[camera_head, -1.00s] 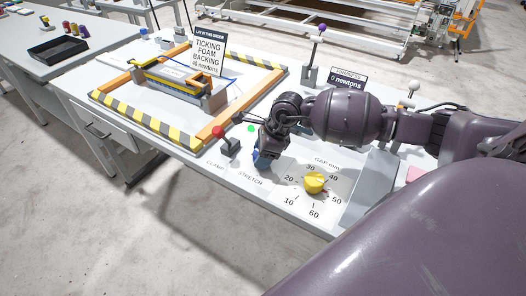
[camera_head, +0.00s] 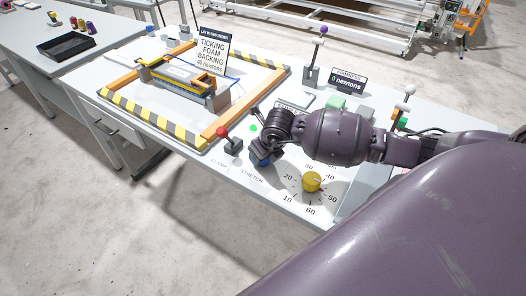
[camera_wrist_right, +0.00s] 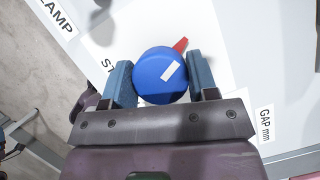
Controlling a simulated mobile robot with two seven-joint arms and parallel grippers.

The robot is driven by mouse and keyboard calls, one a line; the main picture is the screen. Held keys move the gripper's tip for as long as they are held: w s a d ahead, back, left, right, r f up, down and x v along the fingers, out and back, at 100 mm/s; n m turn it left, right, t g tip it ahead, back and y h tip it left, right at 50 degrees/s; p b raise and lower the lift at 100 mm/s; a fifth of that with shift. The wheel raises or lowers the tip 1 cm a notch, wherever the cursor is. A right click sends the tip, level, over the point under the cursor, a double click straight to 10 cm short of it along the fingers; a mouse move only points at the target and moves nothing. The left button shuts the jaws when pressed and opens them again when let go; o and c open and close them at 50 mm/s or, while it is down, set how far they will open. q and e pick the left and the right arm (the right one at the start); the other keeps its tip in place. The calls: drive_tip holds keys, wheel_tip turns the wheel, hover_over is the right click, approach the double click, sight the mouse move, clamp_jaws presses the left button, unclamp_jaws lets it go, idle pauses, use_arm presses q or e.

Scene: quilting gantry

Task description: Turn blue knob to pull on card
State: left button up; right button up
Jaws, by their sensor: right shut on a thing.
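The blue knob (camera_wrist_right: 153,84) sits on the white bench top by the STRETCH label, and a white mark and a red pointer show at it in the right wrist view. My right gripper (camera_wrist_right: 161,82) is shut on the knob, with a blue finger on each side. In the head view my right gripper (camera_head: 262,156) reaches down over the knob, which is mostly hidden. The card (camera_head: 212,52) reads "TICKING FOAM BACKING 40 newtons" and stands behind the orange-and-striped frame. A dark display (camera_head: 348,81) with "newtons" stands beyond my arm. My left gripper is out of view.
A red-topped lever (camera_head: 222,133) stands just left of the gripper, by the CLAMP label. A yellow dial (camera_head: 312,181) marked GAP mm lies to the right. A purple-topped lever (camera_head: 322,31) stands at the back.

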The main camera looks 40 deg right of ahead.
drive_tip(key=shift+m, duration=0.6)
drive_tip(key=shift+m+h, duration=0.4)
drive_tip(key=o, duration=0.9)
drive_tip(key=v, duration=1.1)
